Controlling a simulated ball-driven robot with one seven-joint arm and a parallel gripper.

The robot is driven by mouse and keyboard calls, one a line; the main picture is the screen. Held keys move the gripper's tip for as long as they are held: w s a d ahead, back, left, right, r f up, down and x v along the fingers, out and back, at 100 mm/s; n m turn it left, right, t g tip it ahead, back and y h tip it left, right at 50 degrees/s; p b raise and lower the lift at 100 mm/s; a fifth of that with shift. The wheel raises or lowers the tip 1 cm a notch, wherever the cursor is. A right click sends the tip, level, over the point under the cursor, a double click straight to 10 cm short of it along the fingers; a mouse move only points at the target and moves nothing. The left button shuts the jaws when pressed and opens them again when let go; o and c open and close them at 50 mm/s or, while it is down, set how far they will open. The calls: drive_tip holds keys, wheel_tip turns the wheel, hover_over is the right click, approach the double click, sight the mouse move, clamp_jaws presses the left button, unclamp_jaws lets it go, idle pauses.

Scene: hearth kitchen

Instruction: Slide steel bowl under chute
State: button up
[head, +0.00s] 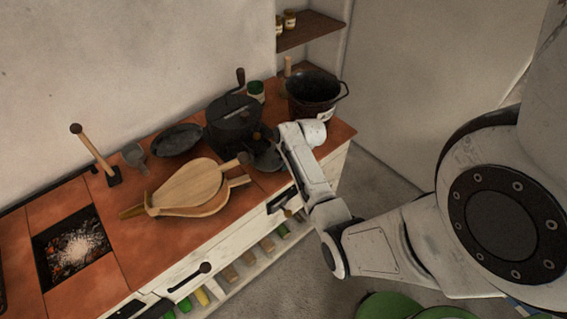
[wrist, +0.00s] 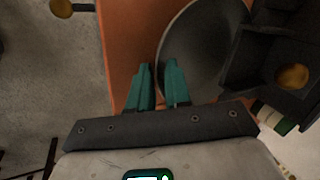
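The steel bowl (wrist: 200,45), dark grey and round, sits on the red-tiled counter in the wrist view. In the head view the bowl (head: 268,159) shows partly, beside the dark mill (head: 233,125) and partly hidden by my arm. A dark boxy part of the mill (wrist: 262,60), with a round wooden knob, stands to the right of the bowl in the wrist view; I cannot clearly make out the chute. My gripper (wrist: 158,68) is open, its teal fingers a small gap apart at the bowl's near-left rim. The right finger overlaps the bowl; the left is outside it. Contact is unclear.
A black pot (head: 314,95) stands right of the mill. Wooden bellows (head: 190,188), a dark pan (head: 178,140) and a hearth opening (head: 72,245) lie to the left. The counter's front edge (wrist: 107,45) runs close beside the left finger.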

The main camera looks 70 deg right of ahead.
clamp_jaws()
drive_tip(key=shift+s+a, duration=0.1)
drive_tip(key=shift+a, duration=0.05)
drive_tip(key=shift+s+a+p, duration=0.25)
drive_tip(key=shift+a+p, duration=0.1)
drive_tip(key=shift+a, duration=0.1)
drive_tip(key=shift+o, duration=1.8)
unclamp_jaws()
drive_tip(key=v, duration=1)
drive_tip(key=shift+r, duration=0.35)
drive_tip(key=shift+s+a, duration=0.1)
